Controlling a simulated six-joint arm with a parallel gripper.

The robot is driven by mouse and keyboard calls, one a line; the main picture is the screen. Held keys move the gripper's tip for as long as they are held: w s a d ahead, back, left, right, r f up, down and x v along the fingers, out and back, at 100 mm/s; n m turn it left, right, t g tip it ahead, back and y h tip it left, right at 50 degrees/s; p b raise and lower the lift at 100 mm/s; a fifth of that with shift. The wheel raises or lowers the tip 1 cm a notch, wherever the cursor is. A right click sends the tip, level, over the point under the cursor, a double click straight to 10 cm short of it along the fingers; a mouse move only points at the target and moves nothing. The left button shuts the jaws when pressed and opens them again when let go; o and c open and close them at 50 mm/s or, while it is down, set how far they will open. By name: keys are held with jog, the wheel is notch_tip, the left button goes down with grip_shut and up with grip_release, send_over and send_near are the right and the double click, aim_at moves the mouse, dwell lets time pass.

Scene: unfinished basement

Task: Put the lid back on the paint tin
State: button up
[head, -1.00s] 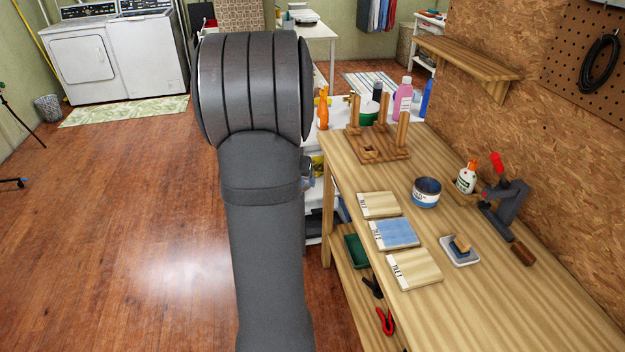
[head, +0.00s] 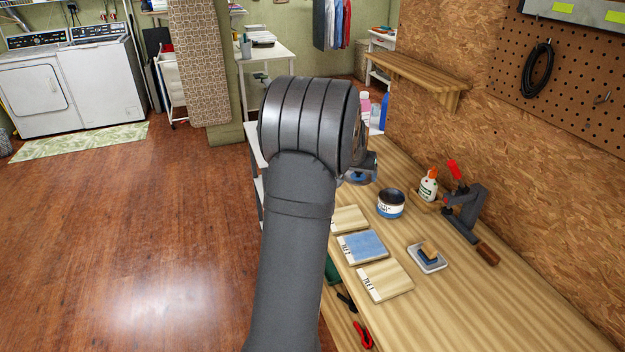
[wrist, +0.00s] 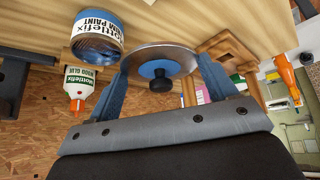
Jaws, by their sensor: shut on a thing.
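The paint tin (head: 390,204) stands upright on the workbench, its top open and dark inside. It also shows in the wrist view (wrist: 97,34), with a white label and a blue band. My gripper (wrist: 165,68) is shut on the lid (wrist: 174,62), a round silver disc with a blue middle and a black knob, held between the two blue fingers. In the wrist view the lid is beside the tin and apart from it. In the head view my arm hides most of my gripper (head: 357,170), which is just beyond and left of the tin.
A glue bottle (head: 428,186) and a grey clamp (head: 463,212) stand right of the tin. Several sample boards, one blue (head: 362,247), lie in front of it, with a sanding block (head: 428,254) nearby. A wooden rack (wrist: 226,54) is close to the lid in the wrist view.

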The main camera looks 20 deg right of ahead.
jog(key=shift+m+h, duration=0.3)
jog(key=shift+m, duration=0.2)
jog(key=s+d, duration=0.1)
jog(key=d, duration=0.2)
jog(key=s+d, duration=0.2)
jog(key=d, duration=0.1)
jog(key=s+d, duration=0.1)
jog(key=d, duration=0.3)
jog(key=shift+s+r, duration=0.25)
jog(key=shift+s, duration=0.1)
jog(key=shift+f, duration=3)
jog(key=shift+f, duration=0.15)
jog(key=o, duration=1)
jog(key=shift+c, duration=0.2)
notch_tip(320, 180, up, 7)
